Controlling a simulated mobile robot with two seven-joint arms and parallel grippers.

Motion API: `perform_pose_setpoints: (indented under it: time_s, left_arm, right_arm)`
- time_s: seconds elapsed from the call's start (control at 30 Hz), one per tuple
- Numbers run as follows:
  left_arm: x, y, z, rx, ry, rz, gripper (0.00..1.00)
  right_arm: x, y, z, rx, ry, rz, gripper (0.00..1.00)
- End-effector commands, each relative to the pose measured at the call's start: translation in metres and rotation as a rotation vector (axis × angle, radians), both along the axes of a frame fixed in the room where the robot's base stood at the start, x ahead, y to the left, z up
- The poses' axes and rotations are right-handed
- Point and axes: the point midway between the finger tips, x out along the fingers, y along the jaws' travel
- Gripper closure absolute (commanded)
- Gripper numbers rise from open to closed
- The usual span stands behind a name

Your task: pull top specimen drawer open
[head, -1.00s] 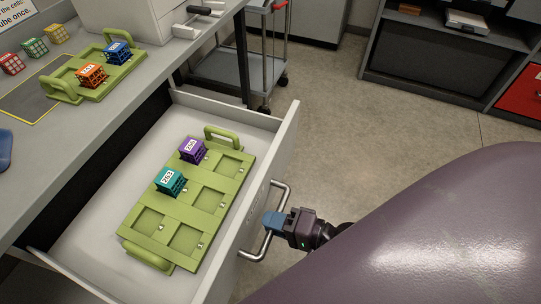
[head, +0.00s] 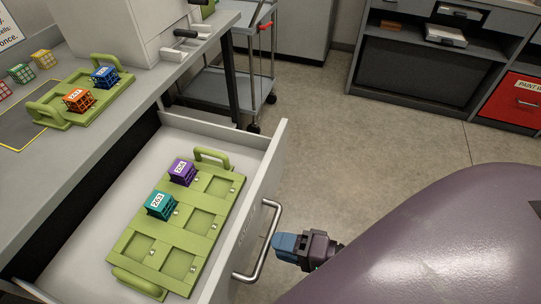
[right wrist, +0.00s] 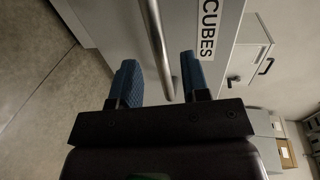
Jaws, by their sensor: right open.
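The specimen drawer (head: 265,172) stands pulled out from under the counter, its inside open to view. Its metal bar handle (head: 266,243) is on the front face. In the drawer lies a green tray (head: 203,222) holding a purple cube (head: 182,171) and a teal cube (head: 160,204); its other visible pockets are empty. My right gripper (head: 277,242) is open, its blue fingertips just right of the handle. In the right wrist view the handle bar (right wrist: 154,30) runs between the two open fingers (right wrist: 158,65), beside a "CUBES" label (right wrist: 208,30). My left gripper is out of view.
On the counter (head: 95,150) sits another green tray (head: 122,90) with an orange cube (head: 79,99) and a blue cube (head: 104,76). A cart (head: 210,88) stands behind the drawer. The floor (head: 335,135) right of the drawer is clear.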

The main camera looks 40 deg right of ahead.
Motion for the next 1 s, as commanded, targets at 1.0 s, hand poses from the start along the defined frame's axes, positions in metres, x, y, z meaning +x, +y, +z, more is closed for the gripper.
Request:
perform_pose_setpoints:
  time_s: [1.0]
  left_arm:
    - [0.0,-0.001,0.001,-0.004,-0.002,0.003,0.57]
  right_arm:
    - [-0.054,-0.039,0.014,0.003,0.002,0.0,0.58]
